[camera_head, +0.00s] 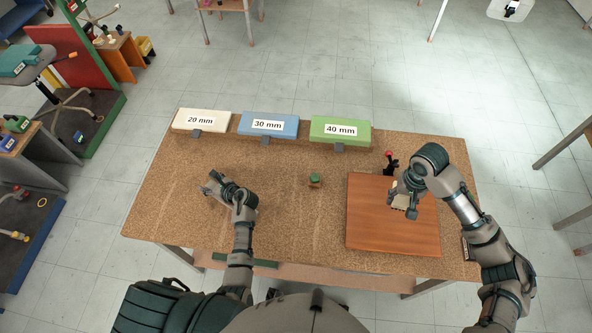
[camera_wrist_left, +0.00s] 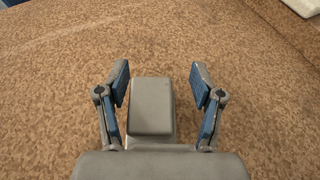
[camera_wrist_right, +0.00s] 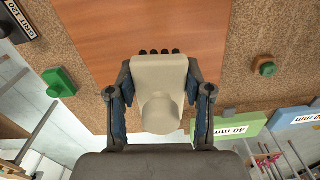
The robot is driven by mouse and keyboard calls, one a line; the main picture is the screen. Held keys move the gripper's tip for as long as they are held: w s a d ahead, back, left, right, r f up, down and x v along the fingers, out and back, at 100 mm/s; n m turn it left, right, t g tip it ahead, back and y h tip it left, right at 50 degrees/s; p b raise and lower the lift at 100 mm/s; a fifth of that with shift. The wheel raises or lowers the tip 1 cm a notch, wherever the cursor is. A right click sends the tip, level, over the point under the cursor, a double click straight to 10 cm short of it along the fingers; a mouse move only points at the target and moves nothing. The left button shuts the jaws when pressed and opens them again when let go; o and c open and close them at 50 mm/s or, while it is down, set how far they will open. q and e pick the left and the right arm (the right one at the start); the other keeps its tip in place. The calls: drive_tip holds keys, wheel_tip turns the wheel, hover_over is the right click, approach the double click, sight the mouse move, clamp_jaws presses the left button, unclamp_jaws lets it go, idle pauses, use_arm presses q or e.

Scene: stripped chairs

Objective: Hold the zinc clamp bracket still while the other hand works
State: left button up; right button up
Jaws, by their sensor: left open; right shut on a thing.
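My right gripper (camera_head: 404,203) is shut on a cream piece (camera_wrist_right: 158,85) over the reddish-brown board (camera_head: 375,232). The piece has a rounded knob, and several black tips show at its far end in the right wrist view. A dark clamp with a red knob (camera_head: 390,163) stands at the board's back edge.
White 20 mm (camera_head: 202,119), blue 30 mm (camera_head: 267,124) and green 40 mm (camera_head: 342,130) blocks line the table's back edge. A small green-topped piece (camera_head: 315,179) stands mid-table. A green object (camera_wrist_right: 58,82) and a GRIT 120 block (camera_wrist_right: 18,20) show in the right wrist view.

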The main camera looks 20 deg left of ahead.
use_arm(q)
drive_tip(key=shift+a+f, duration=0.2)
drive_tip(key=shift+a, duration=0.3)
drive_tip(key=shift+a+f, duration=0.2)
drive_tip(key=shift+a, duration=0.25)
drive_tip(key=shift+w+d+r, duration=0.1)
drive_tip(key=shift+d+r, duration=0.15)
drive_tip(key=shift+d, duration=0.45)
clamp_jaws()
drive_tip(key=shift+a+f, duration=0.15)
drive_tip(key=shift+a, duration=0.35)
drive_tip(key=shift+d, duration=0.3)
